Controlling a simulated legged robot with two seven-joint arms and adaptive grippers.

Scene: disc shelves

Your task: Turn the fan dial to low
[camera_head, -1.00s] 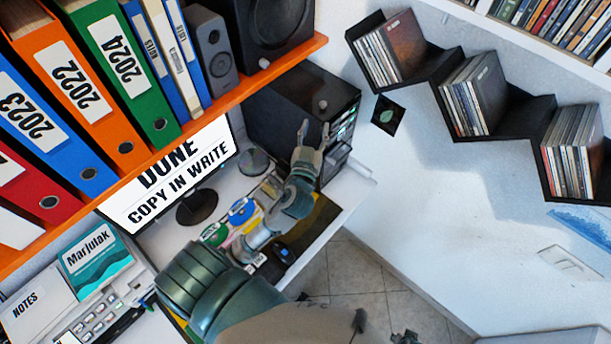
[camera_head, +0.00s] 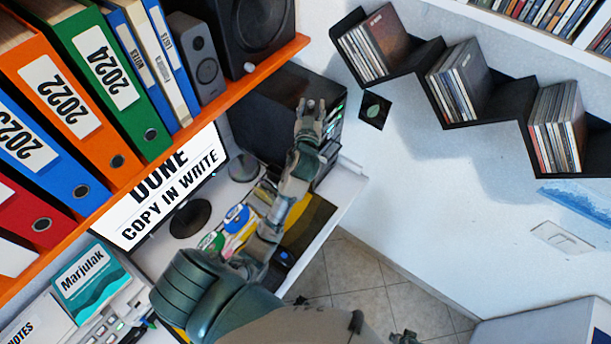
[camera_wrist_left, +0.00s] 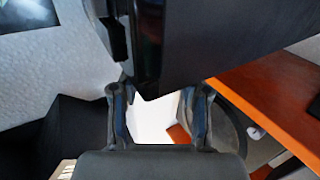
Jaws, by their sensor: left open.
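The black computer case (camera_head: 265,108) stands on the white desk beneath the orange shelf. A small grey knob (camera_head: 310,103), which looks like the fan dial, is on the case's top near its front edge. My left gripper (camera_head: 311,106) is open over the case, with its fingertips on either side of the knob in the head view. Whether they touch it cannot be told. The dial's setting is not readable. In the left wrist view the open fingers (camera_wrist_left: 160,105) are below the dark case (camera_wrist_left: 215,45); the knob cannot be made out there.
The orange shelf (camera_head: 200,122) with binders and speakers runs left of my arm. A pale knob (camera_head: 248,67) sits by the large speaker. The monitor (camera_head: 160,190) is left of my forearm.

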